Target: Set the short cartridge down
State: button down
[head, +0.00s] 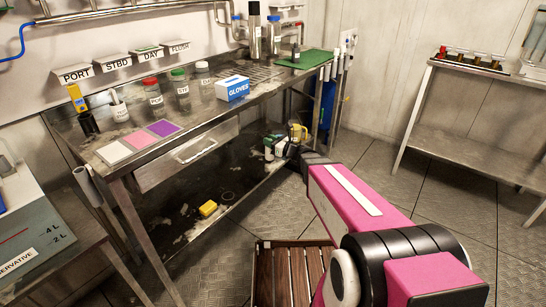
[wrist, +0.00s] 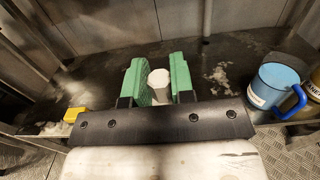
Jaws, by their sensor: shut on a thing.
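The short cartridge, a white cylinder (wrist: 159,86), is between the green fingers of my gripper (wrist: 159,74) in the wrist view. My gripper is shut on it, and only its top end and part of its side show. Its lower part is hidden. The dark, wet lower shelf (wrist: 228,62) of the steel bench lies beneath and behind it; I cannot tell whether the cartridge touches the shelf. In the head view my gripper (head: 274,146) is low under the bench's right end, small and partly hidden by my arm.
A blue jug (wrist: 276,86) stands right of my gripper in the wrist view. A yellow sponge (head: 208,208) lies on the shelf to the left. The bench top (head: 215,118) overhangs the shelf. A wooden slatted stool (head: 289,272) stands on the floor in front.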

jog(key=w+a+f, duration=0.1)
jog(key=a+f, duration=0.3)
jog(key=a, duration=0.2)
jog(key=w+d+f, duration=0.2)
jog(key=w+f, duration=0.8)
jog(key=w, duration=0.1)
jog(key=shift+w+f, duration=0.4)
jog(key=shift+f, duration=0.1)
jog(key=c, duration=1)
grip_release()
